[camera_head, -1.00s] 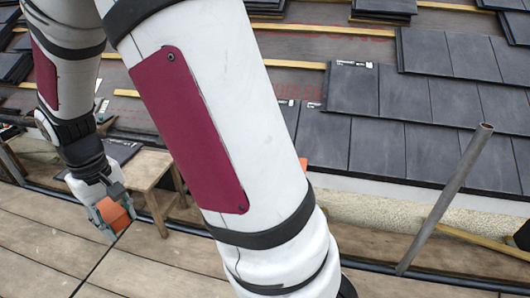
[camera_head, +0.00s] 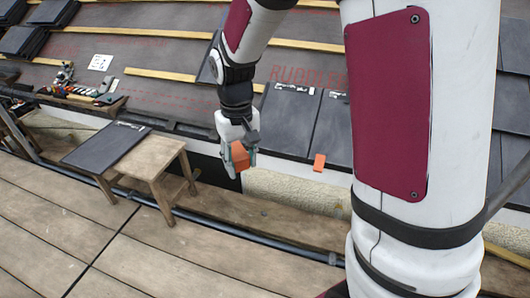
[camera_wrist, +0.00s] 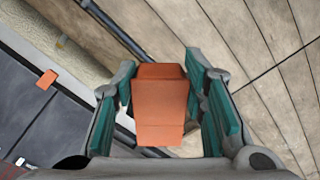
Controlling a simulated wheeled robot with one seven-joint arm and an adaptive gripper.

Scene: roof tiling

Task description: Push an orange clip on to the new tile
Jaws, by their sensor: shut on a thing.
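My gripper (camera_head: 240,150) is shut on an orange clip (camera_head: 240,156), held in the air in front of the roof's lower edge. In the wrist view this clip (camera_wrist: 160,108) sits between the teal finger pads, its free end sticking out past them. A second orange clip (camera_head: 319,162) is on the lower tile edge, near the seam beside the leftmost laid tile (camera_head: 285,122); it also shows in the wrist view (camera_wrist: 47,79). The held clip is left of that tile's lower edge and apart from it. My arm hides part of the tiled area.
A wooden stool (camera_head: 165,160) with a dark tile (camera_head: 105,146) on it stands at left. Tools (camera_head: 85,95) lie on a ledge behind it. A dark pipe (camera_head: 240,230) runs along the plank deck (camera_head: 150,262). Timber battens (camera_head: 160,75) cross the bare underlay.

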